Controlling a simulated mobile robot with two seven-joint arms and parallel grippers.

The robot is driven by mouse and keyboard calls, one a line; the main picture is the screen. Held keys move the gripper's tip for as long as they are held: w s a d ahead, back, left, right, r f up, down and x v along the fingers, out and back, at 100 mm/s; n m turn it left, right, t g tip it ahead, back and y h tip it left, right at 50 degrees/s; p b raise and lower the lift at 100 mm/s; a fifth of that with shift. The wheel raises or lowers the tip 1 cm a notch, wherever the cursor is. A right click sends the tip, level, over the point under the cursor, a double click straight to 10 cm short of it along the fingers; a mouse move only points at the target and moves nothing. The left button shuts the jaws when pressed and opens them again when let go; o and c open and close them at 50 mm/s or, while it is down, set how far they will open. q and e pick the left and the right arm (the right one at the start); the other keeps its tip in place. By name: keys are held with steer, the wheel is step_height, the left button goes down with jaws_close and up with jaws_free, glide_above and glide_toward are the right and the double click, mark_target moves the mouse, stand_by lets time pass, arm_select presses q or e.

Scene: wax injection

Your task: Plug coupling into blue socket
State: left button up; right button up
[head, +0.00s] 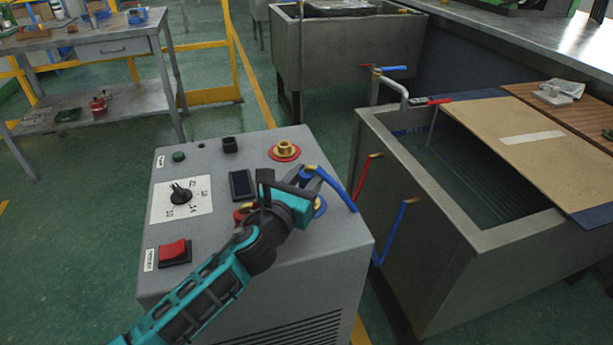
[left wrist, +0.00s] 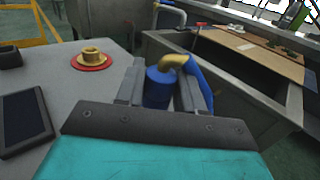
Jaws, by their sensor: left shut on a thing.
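My left gripper (head: 291,183) is shut on the blue coupling (left wrist: 158,88), a blue cylinder with a brass elbow and a blue hose. In the head view it is held above the grey machine's top, near its right edge. The blue socket (head: 320,207) shows as a blue ring on the machine's top, mostly hidden behind my gripper. The coupling is above and beside this ring; the exact gap cannot be told. The blue hose (head: 338,188) hangs off to the right. My right gripper is not in view.
A brass fitting on a red ring (head: 284,151) stands on the machine's top (head: 215,221), behind my gripper. Another red part (head: 240,214) is partly hidden by my arm. A knob (head: 181,193) and red switch (head: 174,251) are on the left. A grey tank (head: 398,190) stands close right.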

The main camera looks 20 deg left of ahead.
arm_select(q)
steer(key=shift+f+b, duration=0.7)
steer(key=shift+f, duration=0.2)
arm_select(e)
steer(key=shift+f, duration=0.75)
arm_select(q)
steer(key=o, duration=1.2)
steer(key=shift+c, duration=0.2)
step_height(320, 180, up, 9)
steer(key=p, duration=0.5)
steer(key=shift+r, duration=0.1)
step_height(320, 180, up, 11)
steer(key=p, duration=0.4)
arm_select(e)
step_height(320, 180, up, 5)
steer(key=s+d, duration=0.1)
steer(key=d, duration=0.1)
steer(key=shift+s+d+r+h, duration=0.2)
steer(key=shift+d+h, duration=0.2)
